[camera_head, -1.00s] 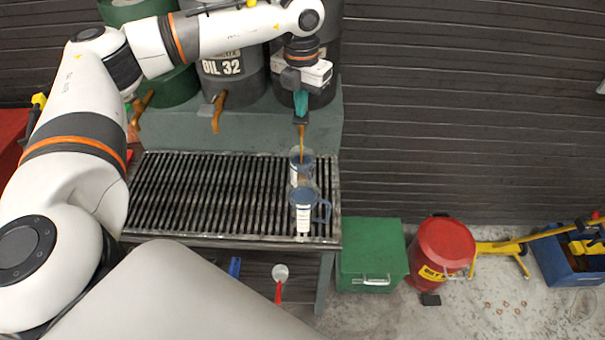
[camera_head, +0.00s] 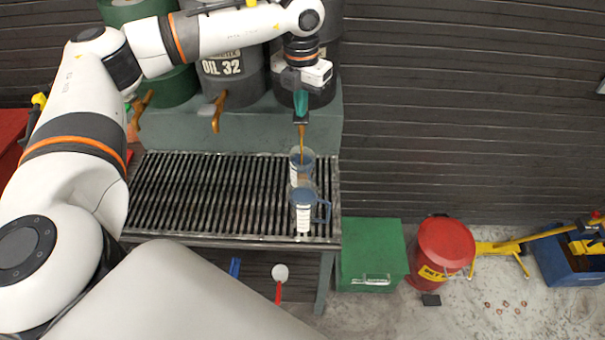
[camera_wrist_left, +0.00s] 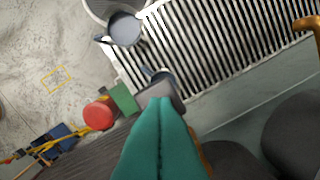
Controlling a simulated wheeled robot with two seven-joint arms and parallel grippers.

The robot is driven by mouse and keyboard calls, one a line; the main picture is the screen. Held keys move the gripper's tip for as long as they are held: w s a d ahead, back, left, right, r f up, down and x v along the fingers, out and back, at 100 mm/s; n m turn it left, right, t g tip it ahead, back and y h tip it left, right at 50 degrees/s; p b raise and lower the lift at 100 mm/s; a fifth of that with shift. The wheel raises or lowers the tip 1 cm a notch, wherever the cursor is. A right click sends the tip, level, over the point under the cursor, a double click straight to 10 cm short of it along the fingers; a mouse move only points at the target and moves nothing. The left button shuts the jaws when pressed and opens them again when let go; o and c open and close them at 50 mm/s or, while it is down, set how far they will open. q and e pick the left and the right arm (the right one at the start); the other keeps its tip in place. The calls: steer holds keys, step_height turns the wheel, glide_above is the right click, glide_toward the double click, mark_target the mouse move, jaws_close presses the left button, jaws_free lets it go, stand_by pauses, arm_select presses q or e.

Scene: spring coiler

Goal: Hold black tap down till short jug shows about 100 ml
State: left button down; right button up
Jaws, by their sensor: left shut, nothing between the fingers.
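My left gripper (camera_head: 300,119) is at the front of the dark right-hand drum (camera_head: 311,90), with its teal fingers together and nothing between them. They also show together in the left wrist view (camera_wrist_left: 160,140). The black tap is mostly hidden behind the fingers. An amber-brown strip (camera_head: 301,143) runs from under the fingertips into the back jug (camera_head: 297,174); where tap ends and oil stream begins is unclear. A second jug (camera_head: 303,217) with a blue-grey top stands just in front. Which jug is shorter, and their levels, I cannot read. My right gripper is out of view.
The jugs stand on a slatted grate (camera_head: 200,196). Two more drums with orange-brown taps (camera_head: 217,112) stand left. A green box (camera_head: 371,258) and a red can (camera_head: 444,247) stand on the floor at right. The grate's left part is clear.

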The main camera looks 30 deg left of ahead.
arm_select(q)
step_height(320, 180, up, 7)
steer(key=p, duration=0.4)
steer(key=shift+a, duration=0.1)
